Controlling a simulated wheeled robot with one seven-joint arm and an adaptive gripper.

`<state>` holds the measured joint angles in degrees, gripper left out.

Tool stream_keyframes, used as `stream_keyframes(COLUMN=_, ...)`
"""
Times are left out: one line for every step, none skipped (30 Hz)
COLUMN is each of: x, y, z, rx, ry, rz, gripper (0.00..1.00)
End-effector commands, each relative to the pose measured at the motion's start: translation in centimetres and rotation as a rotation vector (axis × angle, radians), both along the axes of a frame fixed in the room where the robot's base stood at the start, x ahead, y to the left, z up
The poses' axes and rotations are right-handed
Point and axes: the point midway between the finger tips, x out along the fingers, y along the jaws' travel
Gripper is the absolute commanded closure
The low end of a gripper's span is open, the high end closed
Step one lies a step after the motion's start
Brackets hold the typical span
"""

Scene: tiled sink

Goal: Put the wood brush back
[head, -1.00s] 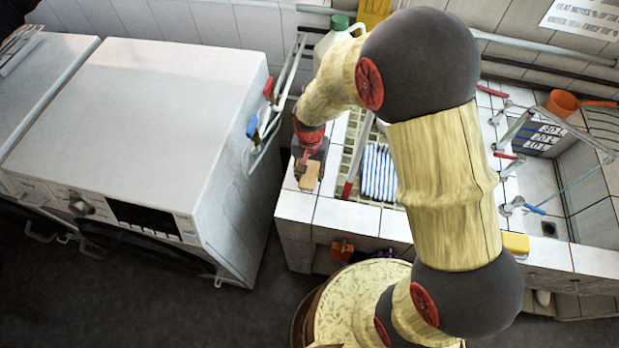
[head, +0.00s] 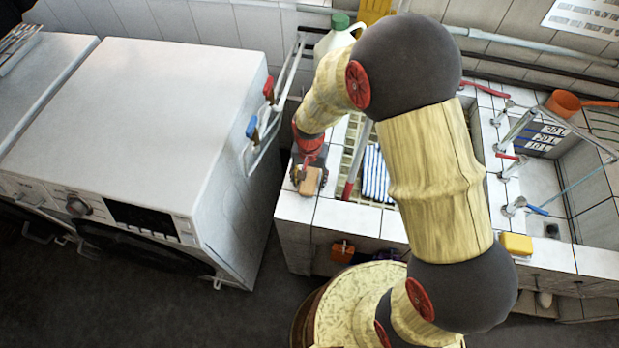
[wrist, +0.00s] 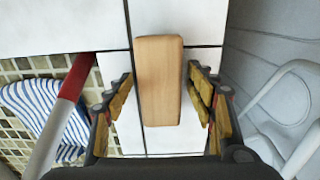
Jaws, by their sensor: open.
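The wood brush (head: 311,182) is a pale wooden block lying on the white tiled ledge at the left end of the sink. In the wrist view the brush (wrist: 158,80) lies lengthwise between my two fingers, with a gap on each side. My gripper (head: 309,174) is open and low over the ledge, at the brush. In the wrist view my gripper (wrist: 159,82) has its pads on both sides of the near part of the brush, apparently not touching it. The underside of the brush is hidden.
A red-and-white pole (head: 353,165) leans beside the ledge, near a striped blue-and-white cloth (head: 376,175). A white washing machine (head: 140,120) stands left. A green-capped jug (head: 338,38) stands behind.

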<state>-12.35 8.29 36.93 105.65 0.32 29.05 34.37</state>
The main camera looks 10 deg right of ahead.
Motion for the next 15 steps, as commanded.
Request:
stream_keyframes(x=0.0, y=0.0, z=0.0, rx=0.000, ry=0.000, rz=0.000, gripper=0.44)
stream_keyframes(x=0.0, y=0.0, z=0.0, rx=0.000, ry=0.000, rz=0.000, gripper=0.44)
stream_keyframes(x=0.0, y=0.0, z=0.0, rx=0.000, ry=0.000, rz=0.000, gripper=0.44)
stream_keyframes(x=0.0, y=0.0, z=0.0, rx=0.000, ry=0.000, rz=0.000, gripper=0.44)
stream_keyframes(x=0.0, y=0.0, z=0.0, rx=0.000, ry=0.000, rz=0.000, gripper=0.44)
stream_keyframes(x=0.0, y=0.0, z=0.0, rx=0.000, ry=0.000, rz=0.000, gripper=0.44)
stream_keyframes(x=0.0, y=0.0, z=0.1, rx=0.000, ry=0.000, rz=0.000, gripper=0.44)
stream_keyframes(x=0.0, y=0.0, z=0.2, rx=0.000, ry=0.000, rz=0.000, gripper=0.44)
stream_keyframes(x=0.0, y=0.0, z=0.4, rx=0.000, ry=-0.001, rz=0.000, gripper=0.44)
stream_keyframes(x=0.0, y=0.0, z=0.6, rx=0.001, ry=-0.001, rz=0.000, gripper=0.44)
stream_keyframes(x=0.1, y=0.0, z=0.9, rx=0.000, ry=-0.002, rz=0.000, gripper=0.44)
stream_keyframes(x=0.1, y=0.0, z=1.4, rx=0.001, ry=-0.003, rz=0.000, gripper=0.44)
stream_keyframes(x=0.1, y=0.0, z=1.9, rx=0.001, ry=-0.004, rz=0.000, gripper=0.44)
stream_keyframes(x=0.1, y=0.0, z=2.4, rx=0.001, ry=-0.004, rz=0.000, gripper=0.44)
stream_keyframes(x=0.1, y=0.0, z=3.2, rx=0.001, ry=-0.004, rz=0.000, gripper=0.44)
